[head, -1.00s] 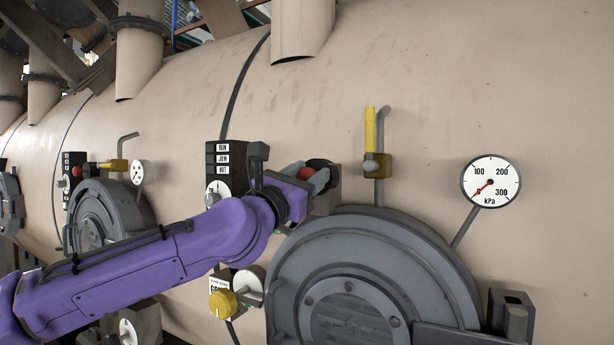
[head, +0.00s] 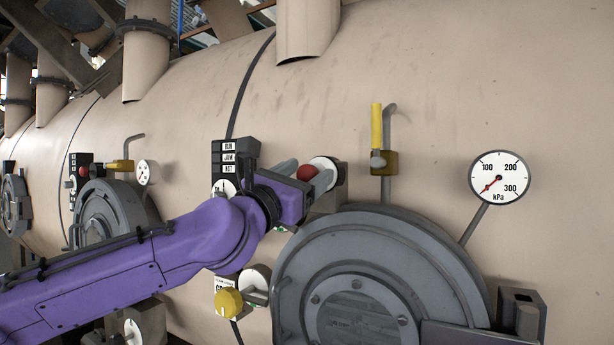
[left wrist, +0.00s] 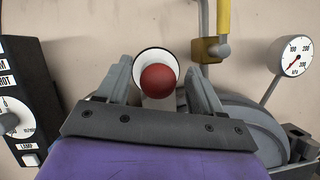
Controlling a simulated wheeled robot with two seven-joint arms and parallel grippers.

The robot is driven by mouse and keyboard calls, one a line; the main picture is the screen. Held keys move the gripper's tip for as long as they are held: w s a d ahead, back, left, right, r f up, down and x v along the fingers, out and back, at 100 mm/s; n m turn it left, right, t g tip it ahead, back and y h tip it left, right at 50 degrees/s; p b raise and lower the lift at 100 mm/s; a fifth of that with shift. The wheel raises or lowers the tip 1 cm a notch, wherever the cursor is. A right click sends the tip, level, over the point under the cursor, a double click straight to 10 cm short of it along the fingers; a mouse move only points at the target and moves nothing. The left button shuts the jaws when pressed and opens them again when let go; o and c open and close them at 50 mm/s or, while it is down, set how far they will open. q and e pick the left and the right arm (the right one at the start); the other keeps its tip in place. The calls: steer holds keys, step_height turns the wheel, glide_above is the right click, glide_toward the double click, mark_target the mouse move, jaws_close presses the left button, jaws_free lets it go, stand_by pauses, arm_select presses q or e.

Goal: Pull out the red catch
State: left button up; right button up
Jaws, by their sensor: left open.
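The red catch (head: 307,172) is a round red knob in front of a pale round collar (head: 327,164) on the vessel wall, above the big round door. In the left wrist view the red catch (left wrist: 158,80) sits between the two grey fingers, with the white collar (left wrist: 139,60) behind it. My left gripper (head: 305,180) is open, its fingers on either side of the knob. A gap shows between the knob and each finger in the left wrist view. My right gripper is not in view.
The grey round door (head: 440,255) bulges out just below. A yellow-handled valve (head: 377,130) and a pressure gauge (head: 499,177) are to the right. A black labelled panel (head: 229,160) and a yellow knob (head: 228,302) are to the left.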

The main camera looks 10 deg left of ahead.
arm_select(q)
steer(key=b+v, duration=0.3)
steer(key=v, duration=0.6)
steer(key=shift+s+a, duration=0.2)
steer(key=shift+s, duration=0.15)
steer(key=shift+f, duration=0.1)
